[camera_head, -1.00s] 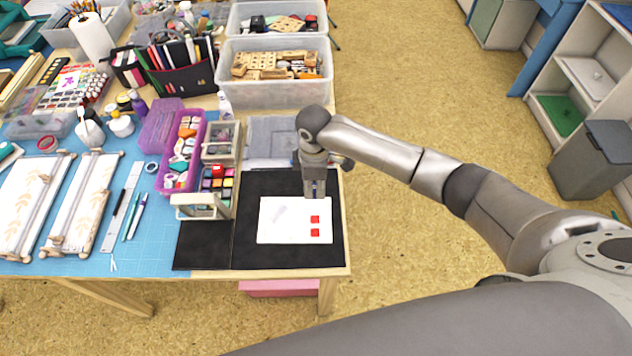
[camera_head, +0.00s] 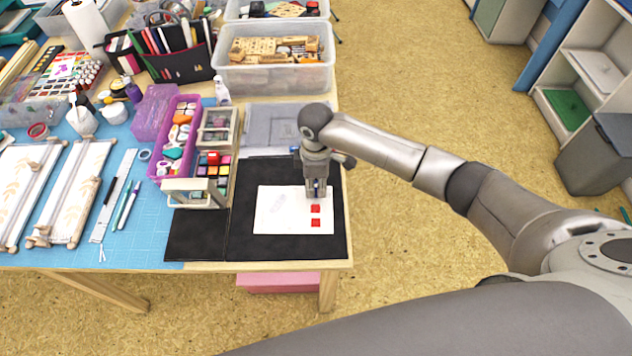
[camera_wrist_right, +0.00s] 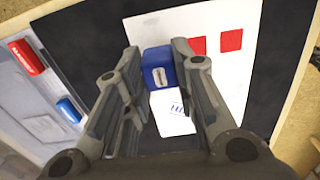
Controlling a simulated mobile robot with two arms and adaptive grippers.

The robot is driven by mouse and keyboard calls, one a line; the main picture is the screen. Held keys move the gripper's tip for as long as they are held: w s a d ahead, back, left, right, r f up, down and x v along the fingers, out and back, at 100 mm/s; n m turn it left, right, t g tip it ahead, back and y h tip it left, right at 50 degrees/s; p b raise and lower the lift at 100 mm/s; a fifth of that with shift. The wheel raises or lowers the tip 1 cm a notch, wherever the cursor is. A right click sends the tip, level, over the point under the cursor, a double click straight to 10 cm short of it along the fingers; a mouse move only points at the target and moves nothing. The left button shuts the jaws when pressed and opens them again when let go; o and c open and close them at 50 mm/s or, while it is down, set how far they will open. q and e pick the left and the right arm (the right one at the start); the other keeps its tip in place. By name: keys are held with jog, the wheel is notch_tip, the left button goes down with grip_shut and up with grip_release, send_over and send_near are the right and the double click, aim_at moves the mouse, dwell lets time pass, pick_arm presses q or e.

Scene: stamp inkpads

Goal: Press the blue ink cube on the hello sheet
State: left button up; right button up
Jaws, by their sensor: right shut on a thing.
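I cannot tell whether the cube touches the sheet. The sheet also shows in the wrist view (camera_wrist_right: 182,20), with red squares (camera_wrist_right: 231,40) beside the cube and small blue lettering below it. In the head view the cube is just behind the red squares. My left gripper is not in view.
The sheet lies on a black mat (camera_head: 332,248) near the table's front right corner. An ink-pad rack (camera_head: 195,187) and a purple box (camera_head: 183,130) stand to the left. A clear bin of wooden blocks (camera_head: 272,75) is behind. Open floor lies to the right.

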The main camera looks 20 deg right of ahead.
jog(key=shift+f, duration=0.2)
dwell(0.5)
jog(key=shift+f, duration=0.35)
jog(key=shift+s+f, duration=0.15)
dwell(2.1)
jog(key=shift+p, duration=0.3)
jog(key=shift+r+p, duration=0.7)
notch_tip(320, 180, up, 6)
jog(key=p, duration=0.6)
jog(key=shift+f, duration=0.2)
dwell(0.5)
